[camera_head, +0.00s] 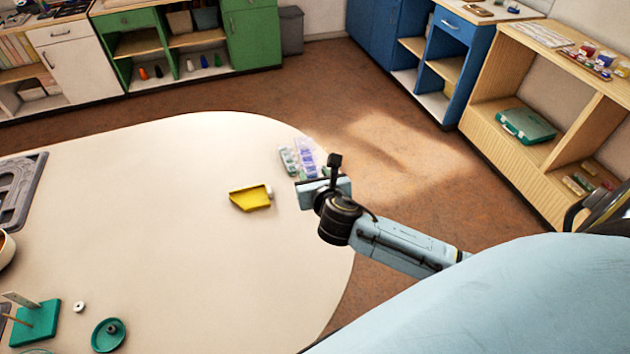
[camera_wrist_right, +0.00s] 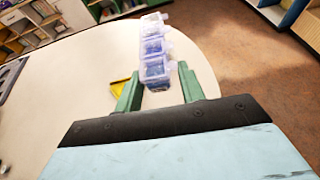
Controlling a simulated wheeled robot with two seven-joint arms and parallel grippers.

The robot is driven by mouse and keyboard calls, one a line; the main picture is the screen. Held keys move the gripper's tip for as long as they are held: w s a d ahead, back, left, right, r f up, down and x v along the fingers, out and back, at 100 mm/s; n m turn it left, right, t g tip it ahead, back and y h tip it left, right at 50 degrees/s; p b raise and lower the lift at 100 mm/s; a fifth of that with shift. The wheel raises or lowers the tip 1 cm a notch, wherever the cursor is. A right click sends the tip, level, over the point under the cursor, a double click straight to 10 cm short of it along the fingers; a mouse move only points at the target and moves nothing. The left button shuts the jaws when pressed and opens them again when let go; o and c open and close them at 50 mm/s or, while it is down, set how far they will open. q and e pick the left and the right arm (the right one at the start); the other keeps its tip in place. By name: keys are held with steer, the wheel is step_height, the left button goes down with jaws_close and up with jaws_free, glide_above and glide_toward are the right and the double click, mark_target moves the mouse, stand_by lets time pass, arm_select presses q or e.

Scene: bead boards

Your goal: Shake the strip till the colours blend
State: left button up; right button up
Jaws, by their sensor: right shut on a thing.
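A clear strip of small lidded compartments (camera_head: 305,153) with blue-violet contents is in my right gripper (camera_head: 312,174), near the table's right edge. In the right wrist view the strip (camera_wrist_right: 153,45) stands out between the green fingers of the right gripper (camera_wrist_right: 157,78), which is shut on its near end. Several compartments show in a row; how mixed the colours inside are is too small to tell. My left gripper is in neither view.
A yellow scoop-like tray (camera_head: 248,198) lies on the pale table (camera_head: 160,220), left of the gripper. A pale-green and white item (camera_head: 288,160) is close beside the strip. A green stand (camera_head: 35,325) and a round green dish (camera_head: 108,335) are at lower left. The table's middle is clear.

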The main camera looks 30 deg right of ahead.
steer(key=shift+r, duration=0.15)
step_height(320, 180, down, 4)
step_height(320, 180, up, 5)
step_height(320, 180, down, 5)
steer(key=shift+f, duration=0.2)
stand_by(0.4)
